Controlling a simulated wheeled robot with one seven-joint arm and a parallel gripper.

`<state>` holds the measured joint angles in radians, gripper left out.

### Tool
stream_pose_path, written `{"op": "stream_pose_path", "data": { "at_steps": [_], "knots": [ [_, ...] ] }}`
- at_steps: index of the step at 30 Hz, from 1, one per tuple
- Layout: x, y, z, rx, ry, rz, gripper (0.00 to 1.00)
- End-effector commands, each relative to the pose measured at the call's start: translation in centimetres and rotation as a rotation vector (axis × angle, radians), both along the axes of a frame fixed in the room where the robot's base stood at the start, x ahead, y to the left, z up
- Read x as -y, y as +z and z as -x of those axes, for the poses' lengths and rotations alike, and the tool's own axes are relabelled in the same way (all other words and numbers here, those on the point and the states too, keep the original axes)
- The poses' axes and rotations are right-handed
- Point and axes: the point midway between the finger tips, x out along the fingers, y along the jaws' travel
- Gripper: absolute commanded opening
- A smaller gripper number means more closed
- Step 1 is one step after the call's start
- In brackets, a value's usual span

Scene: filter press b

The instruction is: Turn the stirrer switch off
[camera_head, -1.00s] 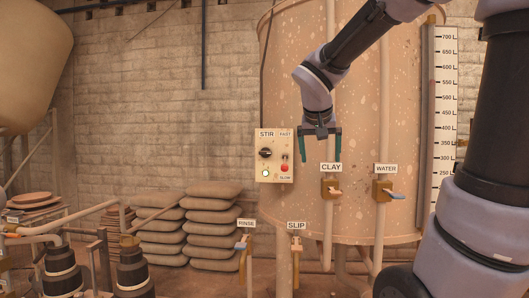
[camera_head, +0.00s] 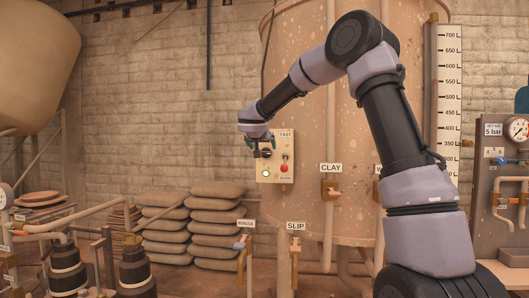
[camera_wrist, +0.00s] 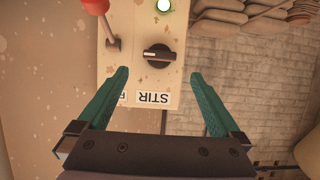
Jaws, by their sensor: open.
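The cream switch panel (camera_head: 275,176) is mounted on the front of the big tank, and shows upside down in the wrist view (camera_wrist: 135,82). Its black round STIR knob (camera_wrist: 158,54) has its grip bar lying about level. A red-tipped lever (camera_wrist: 96,5) sits beside the knob. My gripper (camera_wrist: 160,73) is open and empty, its teal fingers either side of the knob's line, tips short of it. In the head view my gripper (camera_head: 257,145) partly covers the knob and STIR label.
CLAY (camera_head: 331,188) and SLIP (camera_head: 296,245) valves stand right of and below the panel; the RINSE valve (camera_head: 243,245) is lower left. Stacked grey sacks (camera_head: 215,220) lie by the wall. A gauge panel (camera_head: 505,160) stands far right.

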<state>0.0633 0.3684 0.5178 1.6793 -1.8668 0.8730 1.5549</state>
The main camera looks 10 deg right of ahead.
Motion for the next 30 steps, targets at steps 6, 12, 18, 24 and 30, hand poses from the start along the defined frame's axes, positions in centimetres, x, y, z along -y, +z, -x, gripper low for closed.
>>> {"op": "stream_pose_path", "data": {
  "at_steps": [6, 12, 18, 24, 30],
  "knots": [
    [1.2, -1.6, -3.5, -0.001, -0.002, -0.002, 1.00],
    [1.8, -2.3, -5.2, -0.001, -0.002, 0.000, 1.00],
    [1.9, -2.4, -5.6, 0.000, -0.001, 0.000, 1.00],
    [1.9, -2.4, -5.5, 0.000, -0.001, 0.000, 0.77],
    [1.9, -2.4, -5.5, 0.000, -0.001, 0.000, 0.14]
  ]
}}
